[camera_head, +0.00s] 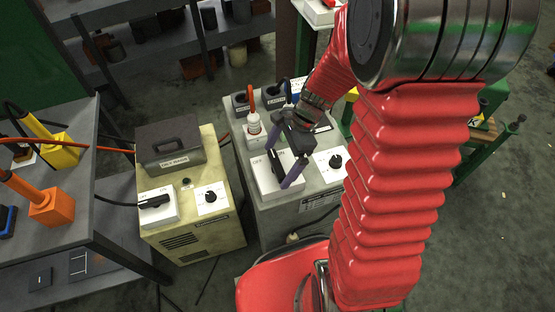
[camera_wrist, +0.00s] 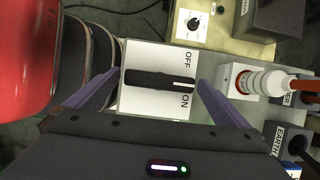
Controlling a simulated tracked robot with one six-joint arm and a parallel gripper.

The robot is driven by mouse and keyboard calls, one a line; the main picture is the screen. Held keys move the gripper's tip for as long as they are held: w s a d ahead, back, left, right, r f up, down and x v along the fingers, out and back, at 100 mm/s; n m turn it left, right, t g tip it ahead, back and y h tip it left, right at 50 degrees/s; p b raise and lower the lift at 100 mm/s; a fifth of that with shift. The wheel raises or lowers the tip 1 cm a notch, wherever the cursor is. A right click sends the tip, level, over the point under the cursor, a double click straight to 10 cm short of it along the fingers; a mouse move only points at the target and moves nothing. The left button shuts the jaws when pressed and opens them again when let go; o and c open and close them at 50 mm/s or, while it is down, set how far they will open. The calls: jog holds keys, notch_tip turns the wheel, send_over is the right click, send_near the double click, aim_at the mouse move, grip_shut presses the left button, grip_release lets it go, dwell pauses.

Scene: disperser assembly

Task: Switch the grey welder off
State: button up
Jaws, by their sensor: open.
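The grey welder (camera_head: 267,218) stands in the middle of the head view. Its white switch plate (camera_head: 262,181) carries a black lever, and the plate also shows in the wrist view (camera_wrist: 150,107). There, OFF is at the upper right and ON at the lower right. The black lever (camera_wrist: 150,80) lies across the plate, with its white-marked end pointing right between the two labels, tilted slightly toward ON. My gripper (camera_head: 277,168) is over the plate. Its purple fingers are open, one beyond each end of the lever in the wrist view (camera_wrist: 160,77); contact cannot be told.
A yellow welder (camera_head: 200,238) with its own switch (camera_head: 157,203) stands left of the grey one. A red-and-white connector (camera_head: 254,124) stands close behind the plate, near my fingers. A dial (camera_head: 335,162) is on the right. A grey table (camera_head: 110,205) is at far left.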

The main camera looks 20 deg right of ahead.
jog(key=c, duration=0.9)
jog(key=shift+a, duration=0.15)
